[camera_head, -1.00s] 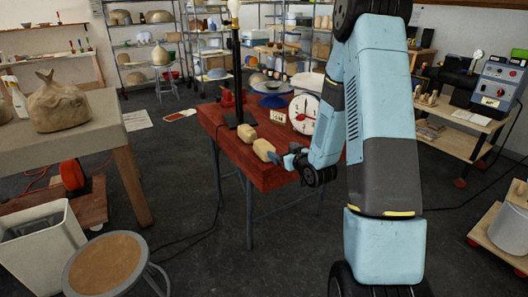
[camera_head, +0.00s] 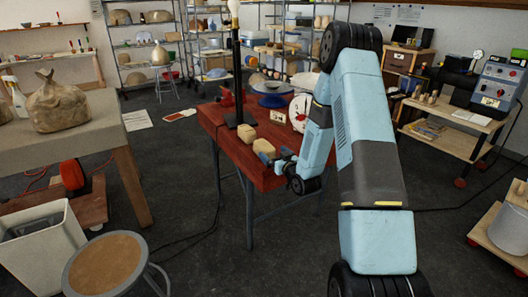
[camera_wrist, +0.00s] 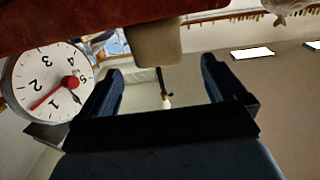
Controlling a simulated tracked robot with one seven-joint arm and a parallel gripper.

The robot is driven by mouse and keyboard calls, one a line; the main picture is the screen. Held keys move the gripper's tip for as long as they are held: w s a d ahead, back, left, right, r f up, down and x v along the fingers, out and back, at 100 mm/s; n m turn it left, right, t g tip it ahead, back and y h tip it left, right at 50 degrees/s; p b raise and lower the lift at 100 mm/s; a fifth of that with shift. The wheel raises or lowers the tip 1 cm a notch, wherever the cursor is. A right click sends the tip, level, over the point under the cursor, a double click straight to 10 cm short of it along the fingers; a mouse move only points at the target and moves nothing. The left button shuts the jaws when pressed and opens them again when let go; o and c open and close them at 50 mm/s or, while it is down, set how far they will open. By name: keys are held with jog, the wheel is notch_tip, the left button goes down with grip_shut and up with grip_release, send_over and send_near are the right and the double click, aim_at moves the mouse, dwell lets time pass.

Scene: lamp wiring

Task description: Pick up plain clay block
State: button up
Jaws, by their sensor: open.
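Two tan clay blocks sit on the red table, a farther one (camera_head: 246,133) near the lamp's base and a nearer one (camera_head: 263,146) by the front edge. I cannot make out any marking on either. My gripper (camera_head: 266,157) is open and low beside the nearer block, at its near right side. In the wrist view, which appears upside down, a tan block (camera_wrist: 153,45) shows just beyond the gap between my open fingers (camera_wrist: 162,70). Nothing is between the fingers. The other block is not distinguishable there.
The red table (camera_head: 270,181) also carries a black lamp stand (camera_head: 239,80) with a bulb, a dial scale (camera_head: 299,112) and a blue bowl (camera_head: 271,87). The scale's dial (camera_wrist: 48,83) is left of my fingers in the wrist view. A stool (camera_head: 103,262) stands front left.

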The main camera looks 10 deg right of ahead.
aim_at(267, 146)
jog(key=shift+x, duration=3.1)
jog(key=shift+d, duration=0.1)
jog(key=shift+r, duration=0.15)
grip_shut()
